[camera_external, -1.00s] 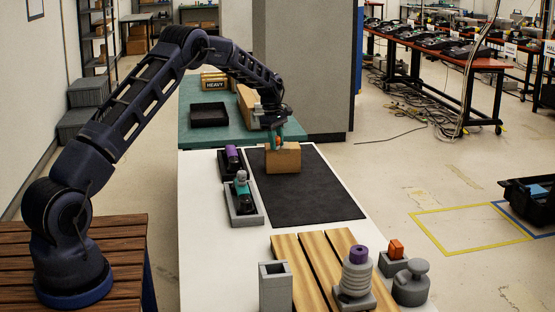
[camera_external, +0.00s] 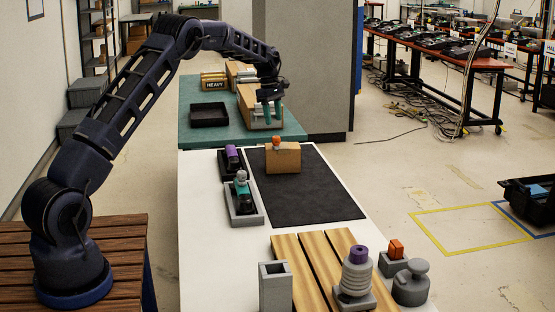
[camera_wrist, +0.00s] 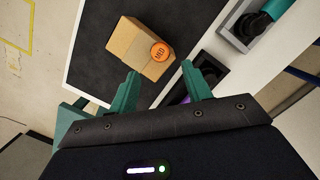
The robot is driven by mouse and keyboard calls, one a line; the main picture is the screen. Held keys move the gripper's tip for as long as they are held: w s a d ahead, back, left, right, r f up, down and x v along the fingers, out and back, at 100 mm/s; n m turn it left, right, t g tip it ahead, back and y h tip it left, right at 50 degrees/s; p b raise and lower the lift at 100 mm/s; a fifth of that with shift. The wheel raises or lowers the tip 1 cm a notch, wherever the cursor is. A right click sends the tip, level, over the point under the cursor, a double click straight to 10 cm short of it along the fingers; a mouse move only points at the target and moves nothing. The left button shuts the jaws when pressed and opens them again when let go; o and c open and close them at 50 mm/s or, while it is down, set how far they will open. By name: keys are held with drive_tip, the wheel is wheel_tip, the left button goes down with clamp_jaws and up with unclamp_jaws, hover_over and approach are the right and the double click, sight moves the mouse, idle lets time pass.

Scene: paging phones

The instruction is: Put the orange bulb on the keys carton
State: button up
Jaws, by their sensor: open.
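The orange bulb (camera_external: 276,141) rests on top of a tan carton (camera_external: 283,160), near its back edge. In the wrist view the bulb (camera_wrist: 160,51) shows as a round orange top with dark lettering, towards one corner of the carton (camera_wrist: 135,42). I cannot read any word on this carton, so I cannot tell if it is the keys carton. My gripper (camera_external: 272,112) is open and empty, above and behind the bulb and apart from it. Its green fingers (camera_wrist: 158,80) show in the wrist view with nothing between them.
The carton stands on a black mat (camera_external: 310,195) on the white table. Grey and black holders (camera_external: 243,216) with purple and green items are left of the mat. A black tray (camera_external: 209,115), a box marked HEAVY (camera_external: 214,83) and other cartons stand on the green table behind.

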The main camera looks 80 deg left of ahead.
drive_tip(key=shift+s+a+r, duration=0.1)
drive_tip(key=shift+s+r, duration=0.05)
drive_tip(key=shift+r, duration=1.2)
drive_tip(key=w+d+r+m, duration=0.1)
drive_tip(key=d+r+m, duration=0.2)
drive_tip(key=d+r, duration=0.55)
drive_tip(key=d+r+m, duration=0.3)
drive_tip(key=d+r, duration=0.3)
drive_tip(key=d, duration=0.5)
drive_tip(key=s+d+r+m, duration=0.2)
drive_tip(key=s+d+r, duration=0.1)
drive_tip(key=d, duration=0.4)
drive_tip(key=s+d+r+m+t+y, duration=0.1)
drive_tip(key=s+d+r+m, duration=0.15)
drive_tip(key=d, duration=0.55)
drive_tip(key=s+d+r+m, duration=0.2)
drive_tip(key=d+r, duration=0.2)
drive_tip(key=d, duration=0.3)
drive_tip(key=s+d+m+t, duration=0.1)
drive_tip(key=s+d+m, duration=0.6)
drive_tip(key=s+d, duration=0.9)
drive_tip(key=s+d+f+m, duration=0.3)
drive_tip(key=s+d, duration=0.2)
drive_tip(key=s, duration=0.2)
drive_tip(key=s+d+f+m+t, duration=0.1)
drive_tip(key=s+d+f+m, duration=0.3)
drive_tip(key=s, duration=0.4)
drive_tip(key=shift+s+d+f, duration=0.2)
drive_tip(key=shift+d+f, duration=0.1)
drive_tip(key=shift+d, duration=0.05)
